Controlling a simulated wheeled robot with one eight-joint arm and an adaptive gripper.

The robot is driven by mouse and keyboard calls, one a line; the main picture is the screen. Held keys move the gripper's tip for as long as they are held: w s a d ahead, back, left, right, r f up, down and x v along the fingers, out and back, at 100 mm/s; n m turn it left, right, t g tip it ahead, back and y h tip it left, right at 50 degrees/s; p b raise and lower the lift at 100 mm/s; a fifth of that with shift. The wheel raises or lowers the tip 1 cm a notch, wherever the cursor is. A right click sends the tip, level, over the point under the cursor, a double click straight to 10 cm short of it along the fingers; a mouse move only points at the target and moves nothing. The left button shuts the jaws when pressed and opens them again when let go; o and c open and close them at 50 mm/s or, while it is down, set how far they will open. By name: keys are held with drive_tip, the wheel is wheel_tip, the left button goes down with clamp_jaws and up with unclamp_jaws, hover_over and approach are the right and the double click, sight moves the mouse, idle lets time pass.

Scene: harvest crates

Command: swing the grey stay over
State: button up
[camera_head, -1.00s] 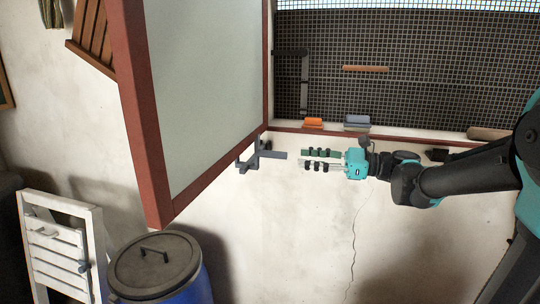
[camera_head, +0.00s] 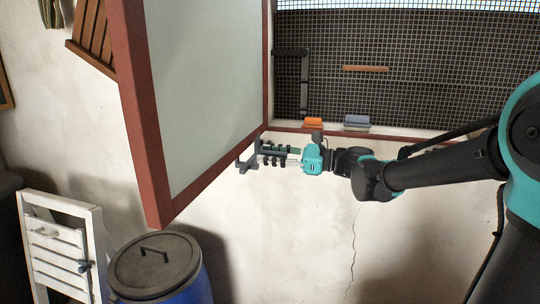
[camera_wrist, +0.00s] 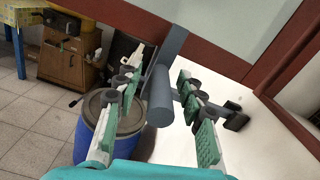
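The grey stay (camera_head: 243,160) sits at the lower corner of the red-framed shutter (camera_head: 140,120), by the window sill. In the wrist view its round grey handle (camera_wrist: 160,98) points toward the camera, and a flat grey bar (camera_wrist: 175,45) runs up behind it. My gripper (camera_head: 261,153) is open at the stay, its fingers reaching left along the wall. In the wrist view the green-padded fingers (camera_wrist: 160,72) stand on either side of the handle, with a visible gap on each side. The fingers hide part of the stay in the head view.
The red-framed window (camera_head: 380,134) has dark mesh behind it. An orange block (camera_head: 313,122) and a blue-grey block (camera_head: 356,122) lie on the sill. A blue barrel with a dark lid (camera_head: 155,265) and a white folding stand (camera_head: 60,245) are at lower left. The wall below the window is clear.

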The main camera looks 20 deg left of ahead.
clamp_jaws()
drive_tip(key=shift+f, duration=0.1)
idle(0.3)
drive_tip(key=shift+s+f+n, duration=0.15)
drive_tip(key=shift+f+n, duration=0.35)
drive_tip(key=shift+f, duration=0.25)
wheel_tip(320, 180, down, 12)
drive_tip(key=w+n, duration=0.2)
drive_tip(key=n, duration=0.6)
drive_tip(key=shift+w+f+n, duration=1.3)
drive_tip(key=shift+w+f, duration=0.1)
drive_tip(key=shift+w, duration=0.5)
drive_tip(key=shift+w+f+n, duration=1.3)
drive_tip(key=shift+w+f, duration=0.05)
drive_tip(key=shift+w, duration=0.55)
drive_tip(key=shift+w+f+n, duration=1.3)
drive_tip(key=shift+w+f, duration=0.1)
drive_tip(key=shift+w, duration=0.6)
